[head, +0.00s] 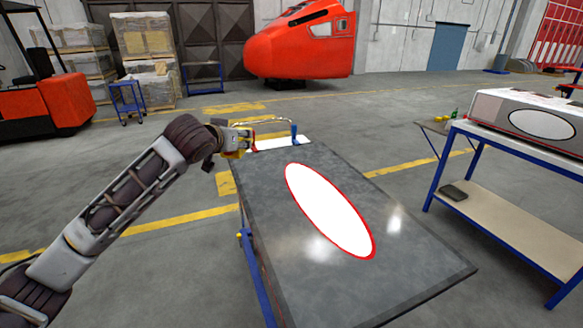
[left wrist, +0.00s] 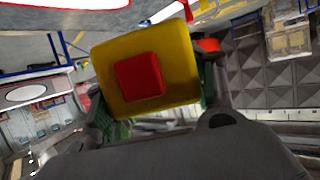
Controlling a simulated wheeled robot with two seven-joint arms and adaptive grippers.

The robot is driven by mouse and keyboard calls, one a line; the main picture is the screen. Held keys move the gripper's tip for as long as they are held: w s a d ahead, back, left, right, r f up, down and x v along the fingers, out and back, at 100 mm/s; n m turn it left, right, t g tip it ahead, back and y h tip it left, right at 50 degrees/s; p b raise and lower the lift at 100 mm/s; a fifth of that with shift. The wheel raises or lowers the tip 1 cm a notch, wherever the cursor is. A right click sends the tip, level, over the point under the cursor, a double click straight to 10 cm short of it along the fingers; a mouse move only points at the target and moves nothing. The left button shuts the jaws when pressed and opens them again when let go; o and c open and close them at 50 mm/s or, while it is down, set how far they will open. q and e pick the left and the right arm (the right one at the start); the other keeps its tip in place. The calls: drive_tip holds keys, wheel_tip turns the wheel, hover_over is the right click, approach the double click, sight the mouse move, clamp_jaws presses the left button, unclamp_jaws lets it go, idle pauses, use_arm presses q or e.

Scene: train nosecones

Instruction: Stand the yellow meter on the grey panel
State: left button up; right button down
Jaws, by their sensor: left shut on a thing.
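The yellow meter (left wrist: 177,60) fills the middle of the left wrist view as a yellow block with a red square on its near face. My left gripper (left wrist: 152,95) is shut on it, with one finger at each side. In the head view my left gripper (head: 236,141) is at the far left edge of the grey panel (head: 270,205), and the meter there is small and mostly hidden by it. The grey panel is a dark flat top with a white oval (head: 328,210) outlined in red. I cannot tell whether the meter touches the panel. My right gripper is not in view.
A blue clamp-like part (head: 294,132) and a white strip (head: 279,145) are at the panel's far end, with a thin cable near them. A blue-framed workbench (head: 500,205) stands to the right. The panel's middle and near part are clear.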

sight(243, 128)
use_arm(q)
drive_tip(key=shift+m+h, duration=0.3)
drive_tip(key=w+r, duration=0.2)
drive_tip(key=r, duration=0.1)
drive_tip(key=d+r, duration=0.1)
drive_tip(key=r, duration=0.1)
drive_tip(key=shift+w+r, duration=0.15)
drive_tip(key=shift+w, duration=0.25)
drive_tip(key=shift+w+d+r, duration=0.1)
drive_tip(key=shift+w+r, duration=0.1)
drive_tip(key=shift+w, duration=0.1)
drive_tip(key=shift+w+r, duration=0.25)
drive_tip(key=shift+w, duration=0.2)
drive_tip(key=shift+w+r, duration=0.1)
drive_tip(key=shift+w, duration=0.45)
drive_tip(key=w+f+m+h, duration=0.1)
drive_tip(key=w+f, duration=0.1)
drive_tip(key=f, duration=0.8)
drive_tip(key=w+f+h, duration=0.1)
drive_tip(key=w+f, duration=0.2)
drive_tip(key=f, duration=0.7)
drive_tip(key=shift+w+a+f+m+g, duration=0.2)
drive_tip(key=shift+w+a+m+g, duration=0.1)
drive_tip(key=shift+a+m, duration=0.1)
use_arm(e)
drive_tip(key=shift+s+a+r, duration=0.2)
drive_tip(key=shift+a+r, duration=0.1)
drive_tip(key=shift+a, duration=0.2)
